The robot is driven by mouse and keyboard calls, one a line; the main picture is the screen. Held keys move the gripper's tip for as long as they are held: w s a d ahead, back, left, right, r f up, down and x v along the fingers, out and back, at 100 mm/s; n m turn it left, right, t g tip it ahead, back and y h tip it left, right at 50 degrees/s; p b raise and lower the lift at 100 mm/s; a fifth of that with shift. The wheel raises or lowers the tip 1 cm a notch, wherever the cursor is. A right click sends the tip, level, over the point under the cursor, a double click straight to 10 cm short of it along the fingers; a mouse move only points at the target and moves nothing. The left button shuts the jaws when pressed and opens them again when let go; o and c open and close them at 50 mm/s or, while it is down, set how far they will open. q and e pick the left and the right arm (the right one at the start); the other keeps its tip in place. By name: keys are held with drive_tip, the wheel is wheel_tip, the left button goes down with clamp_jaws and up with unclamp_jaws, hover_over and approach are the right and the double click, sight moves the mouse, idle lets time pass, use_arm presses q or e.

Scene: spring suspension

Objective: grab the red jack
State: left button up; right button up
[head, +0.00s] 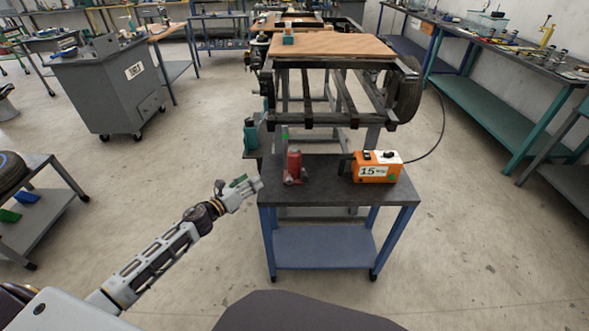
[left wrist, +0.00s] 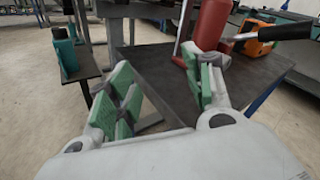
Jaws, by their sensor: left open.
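The red jack (head: 293,166) stands upright on the dark top of the small blue table (head: 340,188), near its left side. In the left wrist view the red jack (left wrist: 210,24) is at the top, just beyond the right finger, with its black handle (left wrist: 272,33) pointing right. My left gripper (head: 254,184) is at the table's left edge, left of the jack. In the left wrist view its green-padded fingers (left wrist: 165,95) are spread apart with nothing between them. The right finger hides the jack's lower part. My right gripper is not in view.
An orange box (head: 376,167) marked 15 sits on the table's right, with a black cable. A teal jack (head: 250,134) stands on a surface behind left. A frame with a wooden top (head: 330,46) and wheel stands behind. Floor left of the table is clear.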

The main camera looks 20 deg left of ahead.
use_arm(q)
drive_tip(key=s+d+r+m+h+b, duration=0.1)
drive_tip(key=s+d+r+m+h, duration=0.1)
drive_tip(key=d+r+m, duration=0.4)
drive_tip(key=shift+r+m+h+b, duration=0.15)
drive_tip(key=shift+m+h+b, duration=0.15)
drive_tip(key=shift+h+b, duration=0.1)
use_arm(e)
drive_tip(key=a+r, duration=0.2)
drive_tip(key=shift+r, duration=0.35)
use_arm(q)
approach(289, 159)
drive_tip(key=shift+x, duration=1.75)
drive_tip(key=shift+w+d+r+p, duration=0.15)
drive_tip(key=shift+w+d+p, duration=0.15)
drive_tip(key=shift+w, duration=0.15)
drive_tip(key=shift+w+d, duration=0.15)
drive_tip(key=shift+w, duration=0.15)
use_arm(e)
drive_tip(key=shift+d+f, duration=0.25)
drive_tip(key=shift+f, duration=0.55)
drive_tip(key=shift+s, duration=0.35)
use_arm(q)
drive_tip(key=shift+w, duration=0.1)
